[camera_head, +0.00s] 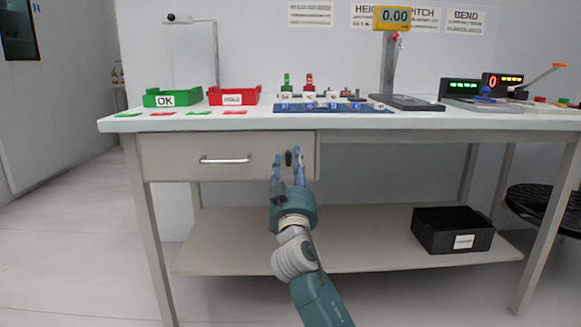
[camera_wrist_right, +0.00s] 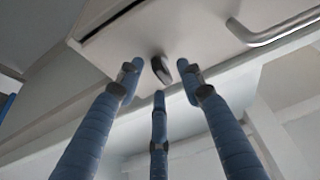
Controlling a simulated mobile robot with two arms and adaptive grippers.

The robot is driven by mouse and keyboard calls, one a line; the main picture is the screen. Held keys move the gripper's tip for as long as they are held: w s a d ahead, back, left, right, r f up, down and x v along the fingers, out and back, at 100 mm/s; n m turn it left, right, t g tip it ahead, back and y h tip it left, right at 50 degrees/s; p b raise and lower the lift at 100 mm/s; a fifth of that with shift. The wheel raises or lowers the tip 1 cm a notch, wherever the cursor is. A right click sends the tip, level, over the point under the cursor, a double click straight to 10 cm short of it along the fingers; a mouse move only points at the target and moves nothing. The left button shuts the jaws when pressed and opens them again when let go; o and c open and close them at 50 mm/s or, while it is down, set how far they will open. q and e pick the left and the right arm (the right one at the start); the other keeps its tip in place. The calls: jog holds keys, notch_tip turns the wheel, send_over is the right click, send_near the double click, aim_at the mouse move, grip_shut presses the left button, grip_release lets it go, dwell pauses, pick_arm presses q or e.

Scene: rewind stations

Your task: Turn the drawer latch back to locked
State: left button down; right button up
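The drawer (camera_head: 180,158) under the bench top is shut, with a silver bar handle (camera_head: 225,160). Its latch (camera_head: 289,158) is a small dark knob near the right end of the front, and looks roughly upright in the head view. In the right wrist view the latch (camera_wrist_right: 158,70) is a dark elongated knob, slightly tilted. My right gripper (camera_head: 287,166) is open in front of it, blue fingers spread to either side. In the wrist view the right gripper (camera_wrist_right: 160,78) has a third finger below the latch; no finger clearly touches it. My left gripper is out of view.
The bench top (camera_head: 180,124) holds a green OK tray (camera_head: 172,98), a red tray (camera_head: 234,96), a blue mat with small parts (camera_head: 330,108) and a gauge stand (camera_head: 389,60). A black bin (camera_head: 452,230) stands on the lower shelf (camera_head: 350,255). Floor at left is clear.

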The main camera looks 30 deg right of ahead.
jog(key=shift+w, duration=0.1)
grip_shut()
jog(key=shift+r, duration=0.1)
